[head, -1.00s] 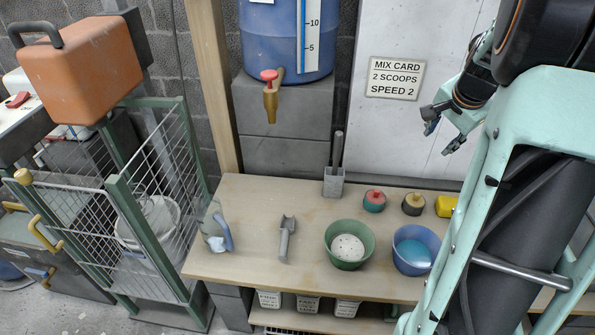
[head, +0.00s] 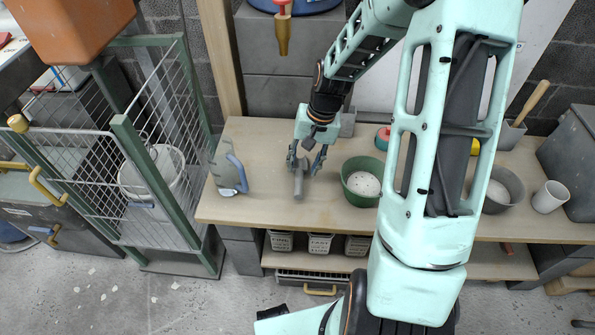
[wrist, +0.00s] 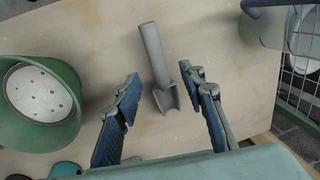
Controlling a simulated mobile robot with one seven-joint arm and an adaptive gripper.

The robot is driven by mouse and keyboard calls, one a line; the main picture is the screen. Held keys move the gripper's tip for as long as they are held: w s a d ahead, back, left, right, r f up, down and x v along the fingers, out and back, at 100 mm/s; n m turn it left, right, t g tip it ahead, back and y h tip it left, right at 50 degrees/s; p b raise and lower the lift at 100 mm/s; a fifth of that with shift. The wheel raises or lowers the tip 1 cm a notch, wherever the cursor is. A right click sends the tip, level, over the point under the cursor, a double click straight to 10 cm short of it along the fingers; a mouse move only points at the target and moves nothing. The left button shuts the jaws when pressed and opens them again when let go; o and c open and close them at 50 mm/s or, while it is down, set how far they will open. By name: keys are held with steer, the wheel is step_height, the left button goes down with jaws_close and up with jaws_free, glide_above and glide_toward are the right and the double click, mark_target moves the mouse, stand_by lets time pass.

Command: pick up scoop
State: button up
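A grey scoop (head: 298,184) lies on the wooden bench, its handle toward the front edge. In the wrist view the scoop (wrist: 154,52) points its handle up and its open scoop head down. My gripper (head: 305,164) is above the scoop head end. In the wrist view my gripper (wrist: 161,80) is open, with one finger on each side of the scoop and gaps between the fingers and it. The fingers hold nothing. The scoop is fully visible in the wrist view; its far end is partly hidden by my gripper in the head view.
A clear jug with a blue handle (head: 228,170) stands left of the scoop. A green bowl (head: 361,181) with a white perforated disc stands to the right. A wire cage (head: 150,170) stands left of the bench. The bench front is clear near the scoop.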

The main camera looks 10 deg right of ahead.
mark_target(300, 177)
steer(key=f, duration=0.2)
steer(key=f+b, duration=0.1)
steer(key=f, duration=0.1)
steer(key=a+f, duration=0.1)
steer(key=f, duration=0.2)
steer(key=shift+a+b, duration=0.1)
steer(key=shift+b, duration=0.3)
steer(key=shift+r, duration=0.1)
jaws_close()
